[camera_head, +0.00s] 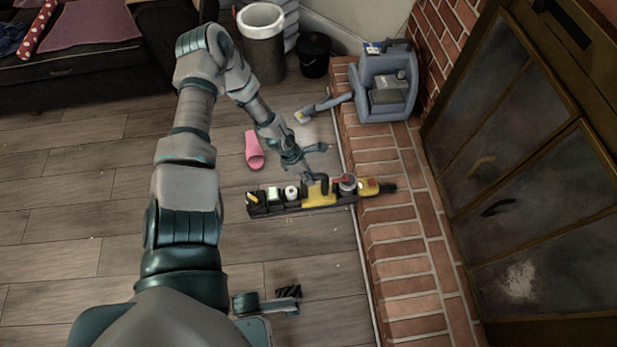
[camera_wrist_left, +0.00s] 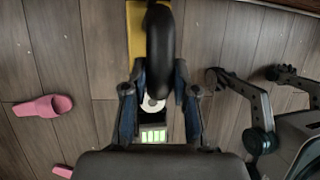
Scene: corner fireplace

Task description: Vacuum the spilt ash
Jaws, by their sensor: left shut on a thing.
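My left gripper (camera_head: 314,178) is shut on the black handle (camera_wrist_left: 160,50) of a long dark tool caddy (camera_head: 270,211). The caddy carries a green item, a white roll and yellow items. Its right end reaches over the hearth edge; I cannot tell whether it is lifted. A blue-grey vacuum cleaner (camera_head: 370,101) stands on the brick hearth, with its nozzle (camera_head: 304,114) over the floor. Pale specks (camera_head: 335,238) lie on the floor; I cannot tell whether they are ash. My right gripper (camera_wrist_left: 248,105) has its fingers apart; it also shows at the bottom of the head view (camera_head: 270,302).
A bin (camera_head: 262,50) and a black bucket (camera_head: 315,55) stand at the back, a dark sofa (camera_head: 85,72) at the back left. The glass-fronted fireplace (camera_head: 530,200) bounds the right. The left floor is mostly clear.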

